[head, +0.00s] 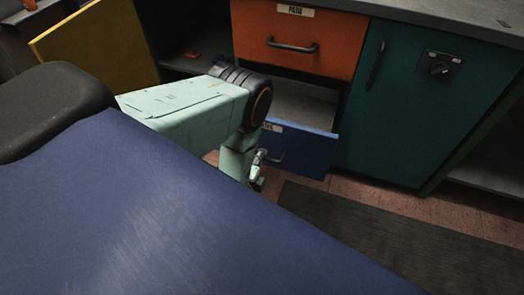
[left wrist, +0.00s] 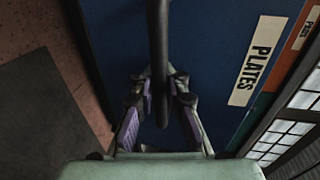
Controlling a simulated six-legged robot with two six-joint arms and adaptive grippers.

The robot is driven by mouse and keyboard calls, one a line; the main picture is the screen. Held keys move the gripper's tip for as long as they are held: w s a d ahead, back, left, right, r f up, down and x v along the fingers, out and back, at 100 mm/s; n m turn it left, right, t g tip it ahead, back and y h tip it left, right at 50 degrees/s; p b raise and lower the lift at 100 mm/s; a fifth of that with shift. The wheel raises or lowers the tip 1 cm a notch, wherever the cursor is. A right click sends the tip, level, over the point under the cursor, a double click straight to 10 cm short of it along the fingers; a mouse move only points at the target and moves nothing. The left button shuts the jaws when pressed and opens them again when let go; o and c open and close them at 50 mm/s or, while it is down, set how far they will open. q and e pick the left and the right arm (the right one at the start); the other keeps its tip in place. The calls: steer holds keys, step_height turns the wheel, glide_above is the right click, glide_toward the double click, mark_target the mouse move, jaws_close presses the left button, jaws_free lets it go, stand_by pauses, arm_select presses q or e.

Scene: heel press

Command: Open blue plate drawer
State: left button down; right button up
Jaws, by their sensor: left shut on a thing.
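The blue plate drawer (head: 309,153) is in the low cabinet, under the orange drawer. It stands partly open, with its grey inside (head: 302,103) showing behind the front. My left gripper (head: 258,170) is at the drawer's front, partly hidden by my arm. In the left wrist view, the blue front (left wrist: 215,45) carries a white PLATES label (left wrist: 257,61). There the fingers of my left gripper (left wrist: 160,100) are shut on the dark bar handle (left wrist: 158,45), one on each side. My right gripper is not in view.
The orange drawer (head: 325,42) above is shut. A green door (head: 408,110) with a dark knob box is at the right. A yellow door (head: 95,45) stands open at the left. A dark mat (head: 390,240) lies on the reddish floor. A blue padded surface (head: 150,220) fills the front.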

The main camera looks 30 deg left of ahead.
arm_select(q)
steer(key=c, duration=1.4)
jaws_free()
steer(key=shift+s+r, duration=0.1)
steer(key=shift+o, duration=0.2)
steer(key=v, duration=1.2)
